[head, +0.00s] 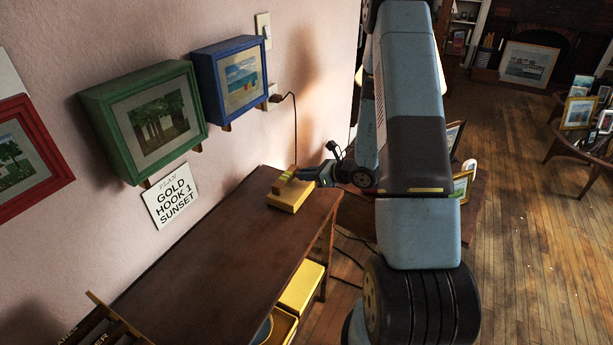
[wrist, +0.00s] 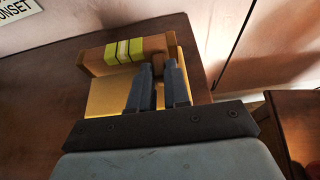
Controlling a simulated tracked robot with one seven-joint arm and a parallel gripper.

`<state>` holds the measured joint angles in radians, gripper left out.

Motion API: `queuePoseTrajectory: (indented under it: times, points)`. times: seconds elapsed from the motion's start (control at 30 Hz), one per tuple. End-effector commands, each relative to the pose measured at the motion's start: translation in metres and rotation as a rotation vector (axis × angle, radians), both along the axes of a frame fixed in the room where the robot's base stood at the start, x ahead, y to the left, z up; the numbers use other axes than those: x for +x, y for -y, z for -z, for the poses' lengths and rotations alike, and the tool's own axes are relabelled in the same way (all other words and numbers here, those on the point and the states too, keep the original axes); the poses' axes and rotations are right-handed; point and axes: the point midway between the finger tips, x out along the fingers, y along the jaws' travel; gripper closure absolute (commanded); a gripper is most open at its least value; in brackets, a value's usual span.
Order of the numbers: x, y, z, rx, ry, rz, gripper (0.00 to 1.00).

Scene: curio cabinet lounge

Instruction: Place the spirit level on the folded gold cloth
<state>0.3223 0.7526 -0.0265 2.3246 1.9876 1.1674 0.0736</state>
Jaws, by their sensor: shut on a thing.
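The spirit level (head: 283,183) is a wooden-brown bar with yellow-green bands. It also shows in the wrist view (wrist: 122,52), lying across the picture just beyond my fingertips. The folded gold cloth (head: 288,199) is a yellow pad on the far end of the dark desk, and it also shows in the wrist view (wrist: 105,97) below my fingers. The level is over the far part of the cloth; I cannot tell whether it rests on it. My gripper (head: 305,175) is shut on the level, its fingers (wrist: 159,68) close together. The exact grip is partly hidden.
The dark wooden desk (head: 215,250) is mostly clear. A green-framed picture box (head: 155,122) and a blue one (head: 232,80) hang on the wall above it. A sign (head: 172,196) reads "PLAN GOLD HOOK 1 SUNSET". A yellow box (head: 302,288) sits below the desk's right edge.

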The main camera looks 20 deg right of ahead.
Motion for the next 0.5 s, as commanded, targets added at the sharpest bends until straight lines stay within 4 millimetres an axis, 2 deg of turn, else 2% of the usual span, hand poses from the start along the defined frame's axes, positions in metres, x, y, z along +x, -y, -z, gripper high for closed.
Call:
queuePoseTrajectory:
  times: [0.1, 0.43, 0.47, 0.5]
  points:
    - [-0.0001, 0.0008, 0.0068, 0.001, 0.001, 0.002, 1.0]
    - [-0.0003, 0.0013, 0.009, 0.0, 0.0, 0.002, 1.0]
    - [-0.0003, 0.0012, 0.0094, 0.0, 0.0, 0.002, 0.83]
    - [-0.0003, 0.0012, 0.0091, 0.0, 0.0, 0.002, 0.79]
